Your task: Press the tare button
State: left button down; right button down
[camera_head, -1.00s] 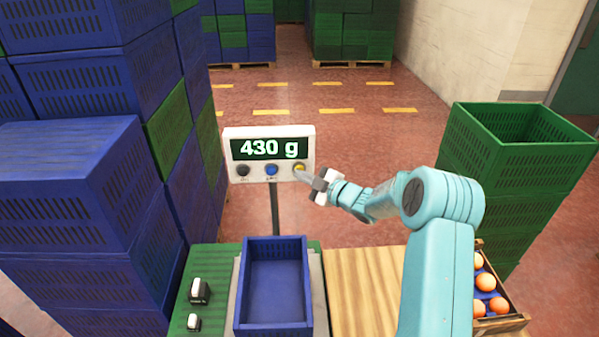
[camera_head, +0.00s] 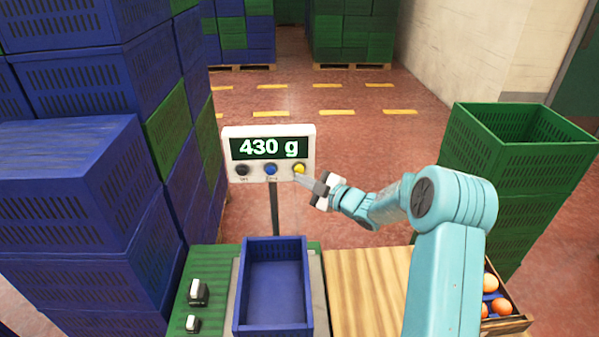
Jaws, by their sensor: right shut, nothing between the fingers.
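The scale display (camera_head: 268,152) is a white panel on a post and reads 430 g. Below its screen sit a black button (camera_head: 242,170), a blue button (camera_head: 270,169) and a yellow button (camera_head: 299,168). The labels are too small to read with certainty. My right gripper (camera_head: 303,178) is shut and empty, its tip at or just below the yellow button; I cannot tell whether it touches. A blue crate (camera_head: 240,290), empty, stands on the scale under the display. My left gripper is not in view.
Stacked blue and green crates (camera_head: 70,160) fill the left side. A stack of green crates (camera_head: 490,150) stands at right. A wooden box of oranges (camera_head: 512,325) is at lower right. Two switches (camera_head: 197,292) sit on the green surface. The wooden tabletop (camera_head: 365,290) is bare.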

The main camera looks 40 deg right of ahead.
jog(key=shift+s+a+b, duration=1.1)
jog(key=shift+s+a, duration=0.5)
jog(key=shift+s, duration=0.25)
